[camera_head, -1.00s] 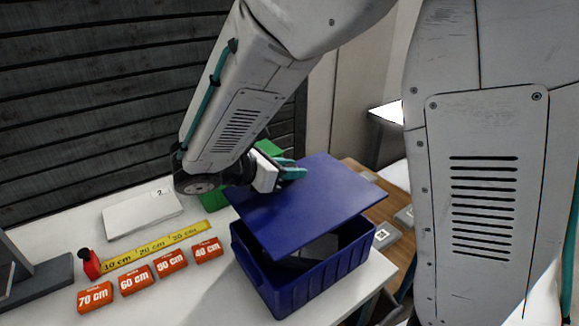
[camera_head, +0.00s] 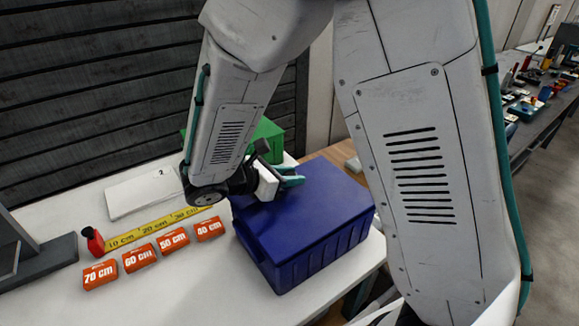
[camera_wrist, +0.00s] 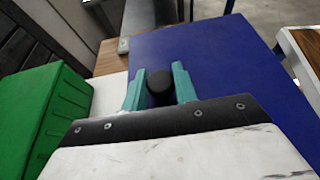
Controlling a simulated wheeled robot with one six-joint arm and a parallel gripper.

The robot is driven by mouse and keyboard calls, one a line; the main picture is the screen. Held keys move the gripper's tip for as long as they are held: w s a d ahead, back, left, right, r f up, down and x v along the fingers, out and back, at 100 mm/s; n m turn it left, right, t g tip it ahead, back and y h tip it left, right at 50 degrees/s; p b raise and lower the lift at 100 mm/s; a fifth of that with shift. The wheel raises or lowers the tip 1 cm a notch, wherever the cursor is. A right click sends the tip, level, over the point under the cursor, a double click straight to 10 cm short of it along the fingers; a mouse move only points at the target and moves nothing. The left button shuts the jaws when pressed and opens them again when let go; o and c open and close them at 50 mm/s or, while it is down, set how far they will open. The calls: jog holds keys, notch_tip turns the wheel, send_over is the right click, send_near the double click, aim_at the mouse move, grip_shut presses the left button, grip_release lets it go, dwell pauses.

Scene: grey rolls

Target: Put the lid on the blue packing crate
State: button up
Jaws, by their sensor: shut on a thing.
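The blue packing crate (camera_head: 318,262) stands on the white table near its right front edge. The blue lid (camera_head: 308,210) lies flat over the crate's top and covers the opening; from here I cannot tell whether it is fully seated all round. My gripper (camera_head: 290,178) is over the lid's far left part, with teal fingers shut on the lid's dark round knob (camera_wrist: 160,85). In the wrist view the lid (camera_wrist: 225,75) spreads out beyond and to the right of the fingers. The crate's inside is hidden.
A green box (camera_head: 268,135) stands behind the crate, close to my gripper. A dark wall is behind.

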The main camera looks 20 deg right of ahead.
jog(key=shift+f, duration=0.45)
jog(key=o, duration=1.1)
jog(key=shift+o, duration=0.2)
jog(key=v, duration=0.7)
jog(key=shift+a+r, duration=0.15)
jog(key=shift+a, duration=0.25)
